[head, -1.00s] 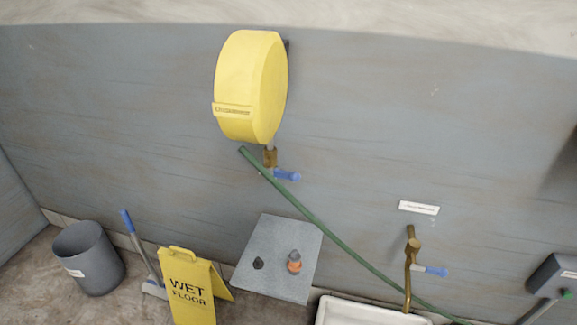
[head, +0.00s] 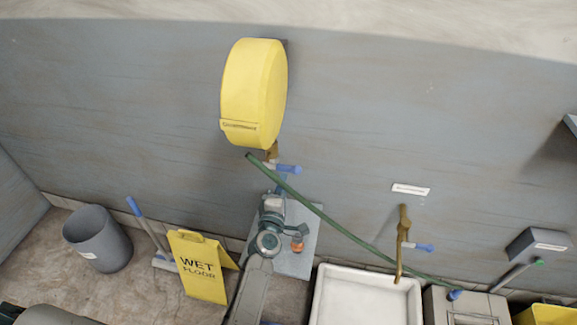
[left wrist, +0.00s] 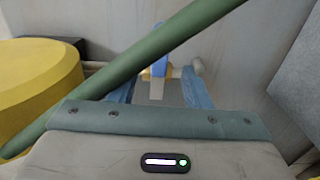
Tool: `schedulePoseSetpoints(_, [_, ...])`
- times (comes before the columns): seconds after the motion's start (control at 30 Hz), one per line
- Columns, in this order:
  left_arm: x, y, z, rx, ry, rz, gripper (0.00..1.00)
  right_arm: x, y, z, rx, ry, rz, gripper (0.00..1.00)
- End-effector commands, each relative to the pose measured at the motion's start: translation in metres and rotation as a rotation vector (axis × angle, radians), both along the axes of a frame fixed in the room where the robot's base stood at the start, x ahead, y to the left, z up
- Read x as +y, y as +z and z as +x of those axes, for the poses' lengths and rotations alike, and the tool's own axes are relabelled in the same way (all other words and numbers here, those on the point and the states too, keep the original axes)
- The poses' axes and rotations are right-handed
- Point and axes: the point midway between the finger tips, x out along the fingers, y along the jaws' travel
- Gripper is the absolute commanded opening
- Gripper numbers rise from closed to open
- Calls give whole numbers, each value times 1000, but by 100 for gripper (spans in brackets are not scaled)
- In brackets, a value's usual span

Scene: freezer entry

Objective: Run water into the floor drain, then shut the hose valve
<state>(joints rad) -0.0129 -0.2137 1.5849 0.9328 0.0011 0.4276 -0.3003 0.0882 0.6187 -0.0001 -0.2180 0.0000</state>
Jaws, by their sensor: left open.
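The hose valve's blue handle (head: 290,169) sits on a brass fitting (head: 272,152) below the yellow hose reel (head: 254,92). My left gripper (head: 282,184) reaches up to just below this handle. In the left wrist view the open gripper (left wrist: 158,92) has its two blue fingers either side of the blue handle (left wrist: 160,64), with space around it; contact cannot be told. The green hose (head: 335,228) runs from the reel down to the right, to a blue end (head: 455,294). It crosses close in front of the fingers in the left wrist view (left wrist: 150,62). No floor drain is visible. My right gripper is out of view.
A brass tap (head: 402,240) with a blue lever stands over a white basin (head: 318,298). A grey panel (head: 302,262) holds an orange item (head: 297,245). A wet-floor sign (head: 197,268), a squeegee (head: 148,230) and a bin (head: 97,240) stand left. The upper wall is open.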

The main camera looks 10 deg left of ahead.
Motion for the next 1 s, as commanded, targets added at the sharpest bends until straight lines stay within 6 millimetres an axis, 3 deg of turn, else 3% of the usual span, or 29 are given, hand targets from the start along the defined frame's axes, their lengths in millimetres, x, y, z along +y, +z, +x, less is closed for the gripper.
schedulePoseSetpoints(0.2, [0,0,44,-1,-1,3,44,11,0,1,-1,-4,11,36])
schedulePoseSetpoints(0.4, [0,-1,70,0,0,3,44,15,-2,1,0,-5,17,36])
schedulePoseSetpoints(0.83, [0,-1,80,1,0,3,44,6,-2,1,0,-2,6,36])
schedulePoseSetpoints(1.0, [0,-1,80,1,0,3,12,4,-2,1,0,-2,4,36])
